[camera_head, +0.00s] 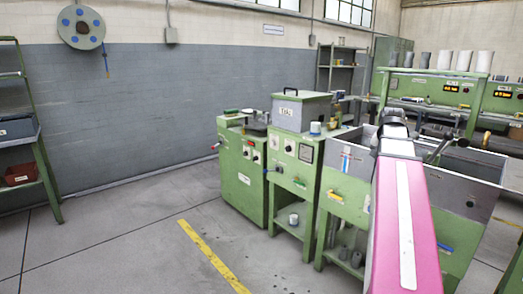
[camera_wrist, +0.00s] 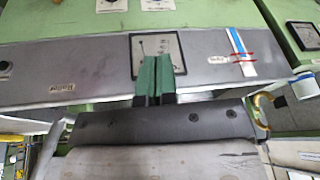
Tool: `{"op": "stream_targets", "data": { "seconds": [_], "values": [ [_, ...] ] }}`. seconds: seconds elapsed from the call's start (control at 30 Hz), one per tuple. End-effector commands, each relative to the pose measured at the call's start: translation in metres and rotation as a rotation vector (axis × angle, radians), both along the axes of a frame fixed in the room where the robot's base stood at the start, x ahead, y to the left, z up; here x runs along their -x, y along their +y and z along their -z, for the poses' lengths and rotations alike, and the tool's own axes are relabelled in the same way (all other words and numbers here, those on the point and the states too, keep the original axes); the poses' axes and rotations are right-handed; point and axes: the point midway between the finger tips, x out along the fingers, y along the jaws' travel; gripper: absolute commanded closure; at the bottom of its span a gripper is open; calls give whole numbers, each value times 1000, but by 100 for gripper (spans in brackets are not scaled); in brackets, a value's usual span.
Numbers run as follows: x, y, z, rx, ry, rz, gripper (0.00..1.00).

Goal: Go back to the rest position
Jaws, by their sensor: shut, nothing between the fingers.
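My gripper (camera_wrist: 155,78) shows in the wrist view, its two green fingers side by side with nothing between them. Behind the fingertips is a square dial gauge (camera_wrist: 152,54) on a grey machine panel (camera_wrist: 90,70). I cannot tell how far the fingertips are from the panel. In the camera_head view my pink arm reaches forward over the right part of the machine row, and the gripper fingers cannot be made out there.
Green extruder machines (camera_head: 241,175) stand in a row, one with a grey hopper box (camera_head: 301,111). A grey trough (camera_head: 462,165) lies right of my arm. A green shelf (camera_head: 40,150) stands far left. The floor (camera_head: 130,240) between is open, with a yellow line (camera_head: 212,257).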

Motion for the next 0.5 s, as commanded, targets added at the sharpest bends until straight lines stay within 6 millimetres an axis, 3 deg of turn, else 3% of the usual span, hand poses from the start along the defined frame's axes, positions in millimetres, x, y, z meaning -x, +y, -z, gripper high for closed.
{"op": "stream_targets", "data": {
  "seconds": [0.03,0.1,0.5],
  "values": [
    [-1,14,21,-4,17,-28,100],
    [-4,30,46,-6,35,-63,100],
    [5,122,181,-17,140,-262,100]
  ]
}}
